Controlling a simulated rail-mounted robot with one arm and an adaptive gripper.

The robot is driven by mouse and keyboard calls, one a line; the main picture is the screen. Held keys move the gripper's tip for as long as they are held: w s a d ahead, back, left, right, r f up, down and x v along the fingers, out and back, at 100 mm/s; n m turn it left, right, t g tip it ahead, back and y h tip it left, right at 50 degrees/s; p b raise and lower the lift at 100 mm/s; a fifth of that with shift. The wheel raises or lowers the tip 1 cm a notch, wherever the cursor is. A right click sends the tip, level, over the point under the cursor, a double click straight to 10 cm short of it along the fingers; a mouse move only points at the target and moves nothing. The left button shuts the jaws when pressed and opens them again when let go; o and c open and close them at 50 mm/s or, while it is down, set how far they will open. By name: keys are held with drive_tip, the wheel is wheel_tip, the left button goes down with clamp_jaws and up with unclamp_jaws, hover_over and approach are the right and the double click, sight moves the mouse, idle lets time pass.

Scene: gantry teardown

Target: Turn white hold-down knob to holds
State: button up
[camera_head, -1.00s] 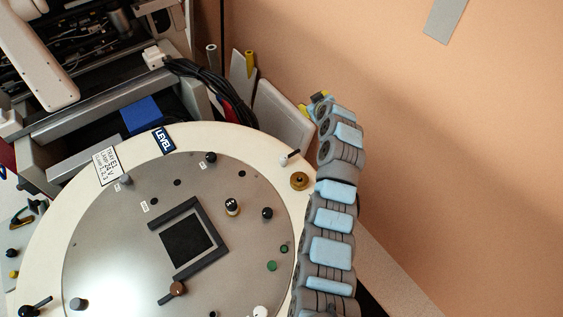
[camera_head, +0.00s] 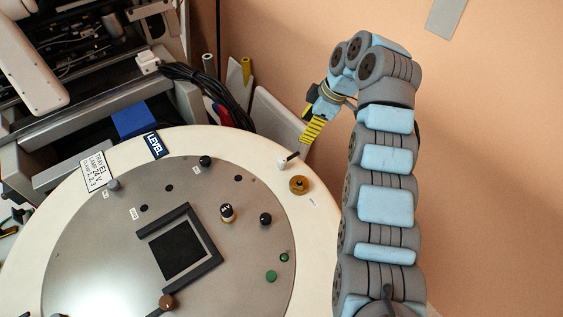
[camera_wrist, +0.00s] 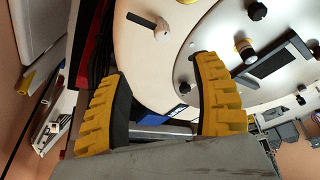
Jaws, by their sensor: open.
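The white knob (camera_head: 283,163) stands on the cream outer ring at its upper right, with a dark lever pointing up and right. In the wrist view the white knob (camera_wrist: 161,32) is near the top middle, its black lever pointing to the upper left. My gripper (camera_head: 307,138) is just above and right of the knob in the head view, its yellow fingers pointing down towards it. In the wrist view my gripper (camera_wrist: 157,72) has its two ribbed yellow fingers well apart, with nothing between them. The knob appears beyond the fingertips, apart from them.
A brass fitting (camera_head: 299,185) sits close to the knob. The inner grey disc (camera_head: 100,240) carries several black and green knobs and a dark square frame (camera_head: 213,257). Black cables (camera_head: 205,80) and a pale panel (camera_head: 283,130) lie behind the ring.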

sight(284, 158)
drive_tip(key=x, duration=1.7)
drive_tip(key=shift+f+p, duration=0.1)
drive_tip(key=shift+p, duration=0.2)
